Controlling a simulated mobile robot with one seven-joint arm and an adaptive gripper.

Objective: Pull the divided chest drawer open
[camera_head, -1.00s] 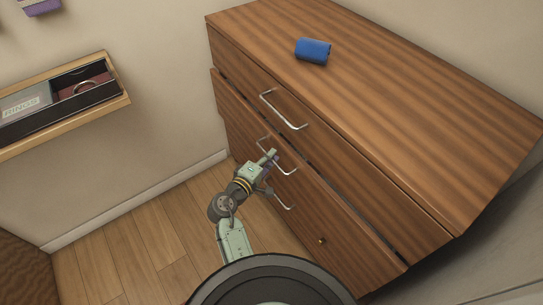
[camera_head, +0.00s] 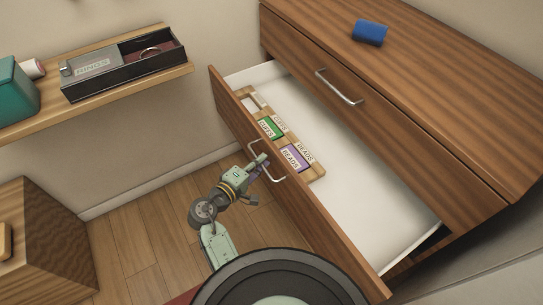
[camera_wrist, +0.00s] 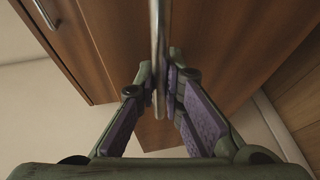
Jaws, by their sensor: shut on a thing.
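The wooden chest (camera_head: 420,130) stands at the right in the head view. Its second drawer (camera_head: 310,225) is pulled well out, showing a white interior (camera_head: 345,180). Inside, toward the left, a wooden divider tray (camera_head: 316,171) holds a green box (camera_head: 270,127) and a purple box (camera_head: 294,159), with labels reading BEADS. My gripper (camera_head: 262,160) is at this drawer's metal bar handle (camera_head: 279,179). In the wrist view my purple-padded fingers (camera_wrist: 163,88) are shut on the handle bar (camera_wrist: 158,50). The drawer's far interior is partly hidden by the chest top.
The closed top drawer has its own handle (camera_head: 339,87). A blue object (camera_head: 369,32) lies on the chest top. A wall shelf (camera_head: 90,97) at the left holds a ring box (camera_head: 125,65) and a teal container (camera_head: 15,90). A wooden cabinet (camera_head: 45,240) stands lower left. Floor shows between them.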

